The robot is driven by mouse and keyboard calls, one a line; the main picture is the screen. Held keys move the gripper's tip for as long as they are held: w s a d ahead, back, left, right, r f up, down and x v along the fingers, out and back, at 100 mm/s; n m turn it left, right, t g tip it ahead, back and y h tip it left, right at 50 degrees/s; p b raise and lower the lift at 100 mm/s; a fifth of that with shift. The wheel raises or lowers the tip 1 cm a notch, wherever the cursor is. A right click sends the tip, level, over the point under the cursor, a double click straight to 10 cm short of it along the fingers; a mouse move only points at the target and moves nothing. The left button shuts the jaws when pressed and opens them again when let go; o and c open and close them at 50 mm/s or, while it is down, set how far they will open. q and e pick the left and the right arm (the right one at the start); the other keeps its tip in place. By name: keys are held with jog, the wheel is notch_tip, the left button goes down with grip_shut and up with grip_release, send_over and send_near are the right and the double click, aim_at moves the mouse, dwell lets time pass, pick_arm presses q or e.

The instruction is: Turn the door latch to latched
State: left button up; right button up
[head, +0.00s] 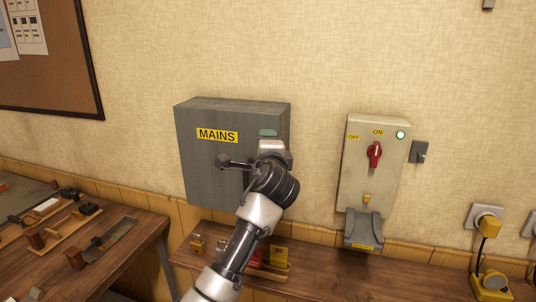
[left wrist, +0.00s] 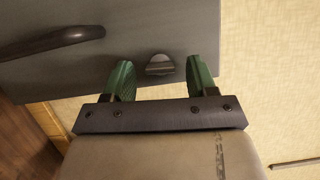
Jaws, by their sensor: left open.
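The grey cabinet marked MAINS (head: 200,165) hangs on the wall with its door closed, a dark handle (head: 235,162) on its front. The handle also shows in the left wrist view (left wrist: 52,42). The door latch (left wrist: 160,66), a small grey knob, sits near the door's right edge; in the head view my gripper hides it. My left gripper (head: 269,146) is at the cabinet's right side. In the left wrist view its green fingers (left wrist: 160,72) are open, one on each side of the latch; I see gaps beside it and cannot tell any contact. My right gripper is not in view.
A switch box (head: 357,190) with a red rotary handle (head: 374,154) and a lit green lamp hangs to the right. A narrow wooden shelf (head: 330,275) below holds a padlock (head: 197,244) and tags. A workbench (head: 130,255) with tools stands left.

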pick_arm(q)
jog(key=s+b, duration=0.3)
jog(key=s, duration=0.7)
jog(key=shift+s+d+f, duration=0.2)
jog(key=shift+s+d, duration=0.05)
jog(key=shift+d, duration=0.15)
